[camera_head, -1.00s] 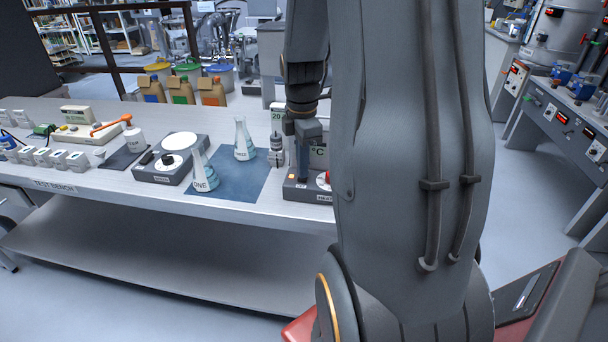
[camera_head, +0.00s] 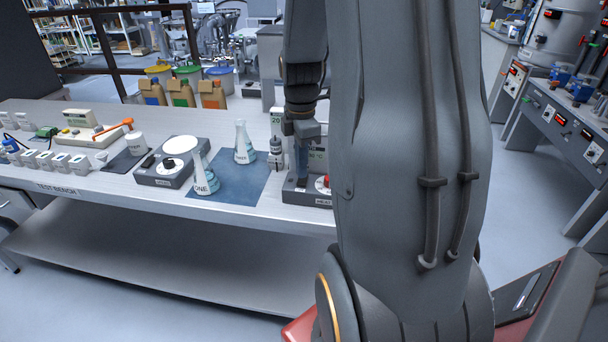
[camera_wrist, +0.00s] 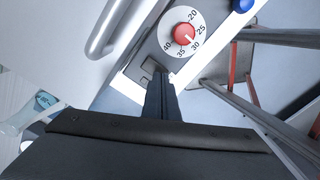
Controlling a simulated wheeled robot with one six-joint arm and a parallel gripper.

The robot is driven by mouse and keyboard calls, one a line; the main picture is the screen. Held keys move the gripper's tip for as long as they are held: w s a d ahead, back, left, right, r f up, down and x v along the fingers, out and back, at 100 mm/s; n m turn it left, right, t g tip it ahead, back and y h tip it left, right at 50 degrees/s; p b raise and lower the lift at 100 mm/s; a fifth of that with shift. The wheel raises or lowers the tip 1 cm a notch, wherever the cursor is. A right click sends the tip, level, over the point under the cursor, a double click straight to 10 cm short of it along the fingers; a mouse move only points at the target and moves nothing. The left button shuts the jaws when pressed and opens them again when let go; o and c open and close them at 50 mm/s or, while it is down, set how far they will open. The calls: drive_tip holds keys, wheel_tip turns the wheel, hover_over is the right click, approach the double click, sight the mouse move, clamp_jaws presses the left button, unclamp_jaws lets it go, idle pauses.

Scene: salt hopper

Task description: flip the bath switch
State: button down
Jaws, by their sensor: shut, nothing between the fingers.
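The bath (camera_head: 322,201) is a dark grey unit at the right end of the bench in the head view, partly hidden by my arm. Its panel also shows in the wrist view (camera_wrist: 150,45), with a red knob (camera_wrist: 184,33) on a white numbered dial. My gripper (camera_head: 302,176) points down over the left part of this panel. In the wrist view my gripper (camera_wrist: 155,72) is shut and empty, its tips left of and below the dial. A small dark part, possibly the switch, is at the tips; its position and any contact cannot be told.
A metal-and-white fitting (camera_head: 277,152) stands just left of my gripper. Two flasks, ONE (camera_head: 204,180) and another (camera_head: 244,145), stand on a blue mat (camera_head: 235,190). A hotplate-like unit (camera_head: 168,170) is further left. A rounded metal bar (camera_wrist: 112,28) is near the panel.

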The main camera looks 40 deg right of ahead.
sight(302, 181)
wheel_tip(302, 181, up, 5)
drive_tip(key=p, duration=0.4)
idle(0.6)
